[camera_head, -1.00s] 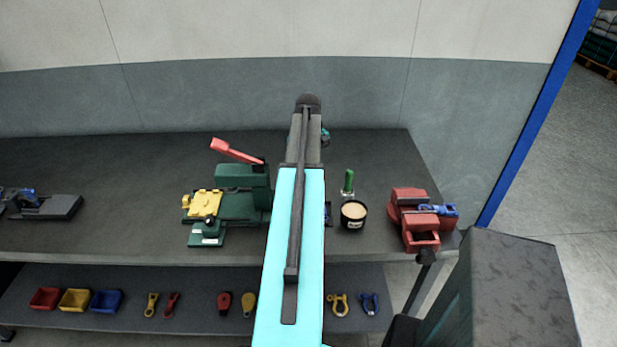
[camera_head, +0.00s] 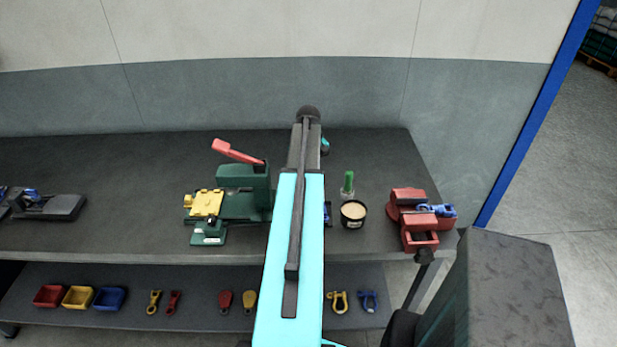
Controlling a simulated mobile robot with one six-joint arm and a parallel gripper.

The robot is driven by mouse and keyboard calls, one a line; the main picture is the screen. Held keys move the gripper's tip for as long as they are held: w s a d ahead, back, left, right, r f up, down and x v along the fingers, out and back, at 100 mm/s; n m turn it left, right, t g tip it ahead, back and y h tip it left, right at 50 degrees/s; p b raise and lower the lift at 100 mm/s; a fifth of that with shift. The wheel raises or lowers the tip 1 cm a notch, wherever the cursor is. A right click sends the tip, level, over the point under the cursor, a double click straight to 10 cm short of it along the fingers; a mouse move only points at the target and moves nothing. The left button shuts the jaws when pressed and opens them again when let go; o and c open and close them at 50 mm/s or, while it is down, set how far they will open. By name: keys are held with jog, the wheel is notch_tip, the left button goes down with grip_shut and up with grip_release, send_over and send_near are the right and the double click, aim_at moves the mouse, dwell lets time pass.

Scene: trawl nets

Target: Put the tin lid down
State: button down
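An open black tin (camera_head: 353,215) with a pale beige filling stands upright on the workbench, just right of my arm. No lid is on it, and I cannot make out the tin lid anywhere. My arm reaches over the bench and blocks the middle of the view. My gripper is hidden behind it, so its hold cannot be seen. A small dark and blue thing (camera_head: 327,213) peeks out between my arm and the tin; I cannot tell what it is.
A green-handled tool (camera_head: 348,183) stands behind the tin. A red vise (camera_head: 412,220) is at the right bench end. A green machine with a yellow plate (camera_head: 205,203) is left of my arm. Bins and shackles lie on the lower shelf (camera_head: 200,280).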

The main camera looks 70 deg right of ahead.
jog(key=shift+f, duration=0.2)
jog(key=c, duration=1.6)
grip_release()
jog(key=shift+r, duration=0.25)
jog(key=shift+r+b, duration=2.05)
jog(key=shift+r, duration=3.9)
